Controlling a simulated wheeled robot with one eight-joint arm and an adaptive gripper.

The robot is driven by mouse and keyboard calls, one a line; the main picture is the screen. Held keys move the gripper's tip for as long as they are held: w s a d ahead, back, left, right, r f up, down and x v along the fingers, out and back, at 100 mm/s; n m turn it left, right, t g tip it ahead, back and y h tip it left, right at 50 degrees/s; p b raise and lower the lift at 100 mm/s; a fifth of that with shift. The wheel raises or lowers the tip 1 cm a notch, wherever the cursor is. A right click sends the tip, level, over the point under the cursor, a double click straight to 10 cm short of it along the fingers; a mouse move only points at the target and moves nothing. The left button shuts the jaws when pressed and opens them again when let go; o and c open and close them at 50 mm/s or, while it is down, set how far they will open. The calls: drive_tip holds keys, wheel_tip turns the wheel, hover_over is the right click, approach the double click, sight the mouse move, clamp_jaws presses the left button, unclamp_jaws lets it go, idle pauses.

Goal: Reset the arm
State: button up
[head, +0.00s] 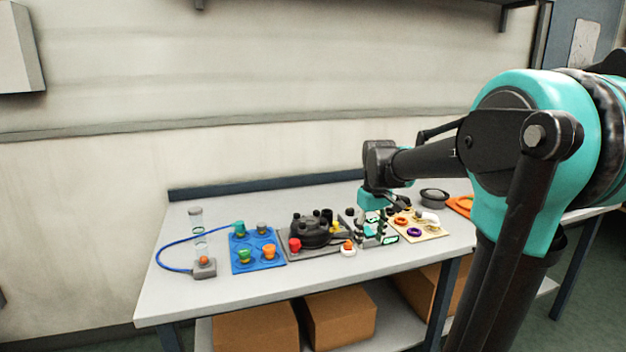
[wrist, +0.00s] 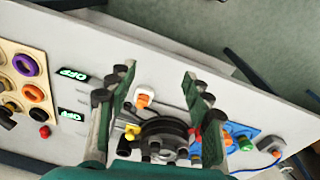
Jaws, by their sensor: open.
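My arm reaches in from the right in the head view, over the table (head: 200,315). My gripper (head: 372,238) points down over the table, between the black round device (head: 318,230) and the cream board (head: 432,234). In the wrist view my gripper (wrist: 158,72) has its two dark green and grey fingers spread wide, with nothing held between them. The black round device (wrist: 160,135) shows beyond and between the fingers. I cannot tell how high the fingertips are above the table.
Near the gripper stand an orange-topped white button (head: 348,249) and lit green displays (wrist: 73,75). A blue tray (head: 243,264) with coloured caps and a clear cylinder (head: 196,220) with a blue hose are at left. A black bowl (head: 434,196) is behind. The table's front strip is clear.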

drive_tip(key=s+d+f+m+t, duration=0.3)
drive_tip(key=s+f+m, duration=0.2)
drive_tip(key=s+f, duration=1.1)
drive_tip(key=shift+s+f, duration=0.4)
drive_tip(key=shift+s, duration=0.7)
